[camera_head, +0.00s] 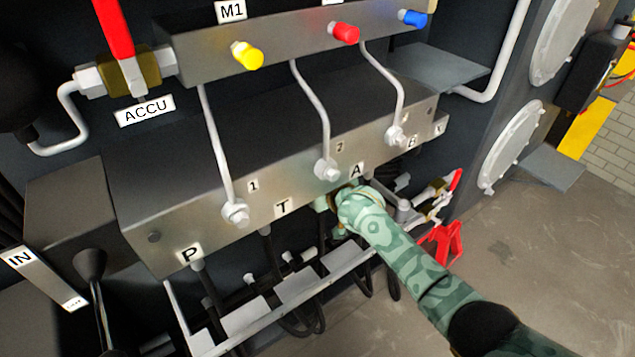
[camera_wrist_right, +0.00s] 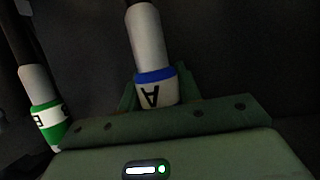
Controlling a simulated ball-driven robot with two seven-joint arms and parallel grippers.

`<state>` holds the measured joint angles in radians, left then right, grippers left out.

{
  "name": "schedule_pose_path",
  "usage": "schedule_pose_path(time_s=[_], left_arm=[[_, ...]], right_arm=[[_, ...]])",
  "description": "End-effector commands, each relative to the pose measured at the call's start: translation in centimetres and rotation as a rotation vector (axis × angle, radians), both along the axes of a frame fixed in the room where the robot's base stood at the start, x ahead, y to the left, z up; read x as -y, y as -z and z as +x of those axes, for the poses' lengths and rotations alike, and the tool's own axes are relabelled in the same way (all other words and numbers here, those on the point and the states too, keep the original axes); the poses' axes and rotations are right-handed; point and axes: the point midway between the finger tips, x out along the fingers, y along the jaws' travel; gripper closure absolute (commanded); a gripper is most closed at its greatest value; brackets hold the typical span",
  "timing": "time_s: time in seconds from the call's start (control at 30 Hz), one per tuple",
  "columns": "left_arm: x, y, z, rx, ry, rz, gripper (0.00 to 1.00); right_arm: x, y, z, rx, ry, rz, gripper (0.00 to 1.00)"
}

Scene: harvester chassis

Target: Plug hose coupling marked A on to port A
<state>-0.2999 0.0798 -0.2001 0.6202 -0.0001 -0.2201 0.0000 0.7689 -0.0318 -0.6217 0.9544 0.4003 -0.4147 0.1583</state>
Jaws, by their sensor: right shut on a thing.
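The hose coupling marked A (camera_wrist_right: 153,92), white with a blue band and an upside-down black A, shows in the right wrist view. My right gripper (camera_wrist_right: 157,100) is shut on it, with a green finger on either side. A grey sleeve and dark hose run up from it in that view. In the head view my right gripper (camera_head: 330,204) is under the front lower edge of the grey manifold block, just below the label A (camera_head: 356,170). Port A itself is hidden, and I cannot tell whether the coupling touches it. My left gripper is not in view.
A second coupling with a green band (camera_wrist_right: 48,117) is close on the left in the wrist view. A metal rail (camera_head: 290,300) and dark hoses lie below the block. A red-handled valve (camera_head: 440,200) is right of my right gripper. The label T (camera_head: 282,207) is left.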

Motion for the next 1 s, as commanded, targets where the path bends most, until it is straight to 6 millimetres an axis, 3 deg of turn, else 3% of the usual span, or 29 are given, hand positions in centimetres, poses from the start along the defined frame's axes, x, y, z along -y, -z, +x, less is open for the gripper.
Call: schedule_pose_path(time_s=[0.73,0.77,0.83,1.0], left_arm=[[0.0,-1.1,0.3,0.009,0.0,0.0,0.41],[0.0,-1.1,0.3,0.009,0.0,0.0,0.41],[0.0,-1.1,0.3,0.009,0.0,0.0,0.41],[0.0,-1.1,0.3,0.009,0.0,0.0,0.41]], right_arm=[[-0.1,-1.8,0.1,0.005,-0.001,0.003,1.0],[-0.1,-1.8,0.1,0.006,-0.001,0.004,0.64],[-0.1,-1.7,0.1,0.005,-0.001,0.003,0.44],[-0.1,-1.6,0.1,0.002,-0.001,0.002,0.41]])
